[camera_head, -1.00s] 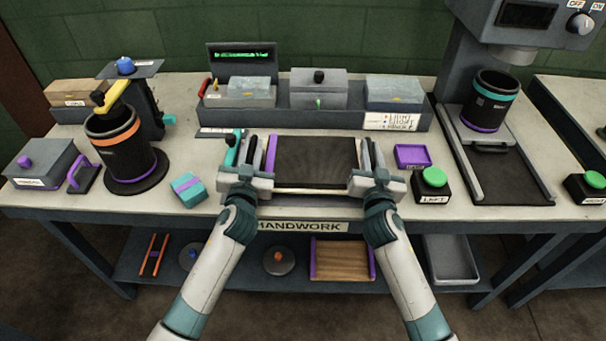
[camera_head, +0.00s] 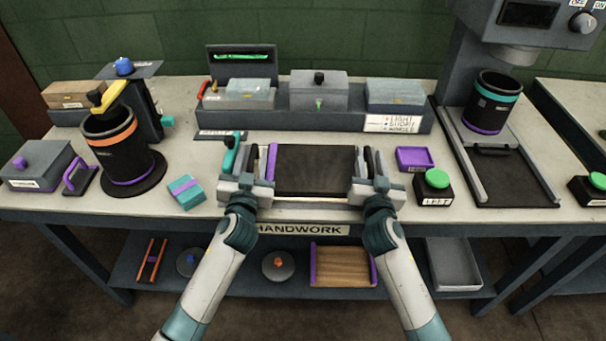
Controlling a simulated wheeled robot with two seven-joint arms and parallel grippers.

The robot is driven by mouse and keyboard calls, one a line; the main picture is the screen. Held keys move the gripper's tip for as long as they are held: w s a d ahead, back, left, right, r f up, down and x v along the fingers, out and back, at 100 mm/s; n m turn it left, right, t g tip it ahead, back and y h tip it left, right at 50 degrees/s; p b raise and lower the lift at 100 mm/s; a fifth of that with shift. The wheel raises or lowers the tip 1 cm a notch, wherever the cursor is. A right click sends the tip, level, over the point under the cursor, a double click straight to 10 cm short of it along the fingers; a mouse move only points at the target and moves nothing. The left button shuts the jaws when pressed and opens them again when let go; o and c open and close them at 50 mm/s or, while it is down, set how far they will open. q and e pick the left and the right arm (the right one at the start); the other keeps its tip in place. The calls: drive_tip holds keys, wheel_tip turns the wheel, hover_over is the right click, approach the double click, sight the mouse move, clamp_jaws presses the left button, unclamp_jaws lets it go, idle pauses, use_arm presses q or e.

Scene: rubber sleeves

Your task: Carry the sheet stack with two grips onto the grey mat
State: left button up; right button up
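The sheet stack, a flat dark slab (camera_head: 314,170) with a purple strip along its left end, lies level between my two grippers near the bench front in the head view. My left gripper (camera_head: 257,160) is at its left end and my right gripper (camera_head: 368,163) at its right end. Both seem shut on the stack's ends, since it moves with them; their finger contact is mostly hidden. I cannot make out the grey mat apart from the slab, nor whether the slab touches a surface below.
A small teal box (camera_head: 187,191) and a dark canister (camera_head: 118,148) stand left. A purple tray (camera_head: 414,159) and a green button box (camera_head: 434,187) are close right of my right gripper. A grey rack with boxes (camera_head: 318,92) stands behind. A press bed (camera_head: 500,175) lies farther right.

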use_arm(q)
drive_tip(key=shift+s, duration=0.1)
drive_tip(key=s, duration=1.2)
use_arm(e)
drive_tip(key=shift+s, duration=0.15)
drive_tip(key=s, duration=1.1)
drive_tip(key=shift+s, duration=0.35)
drive_tip(key=shift+f, duration=0.1)
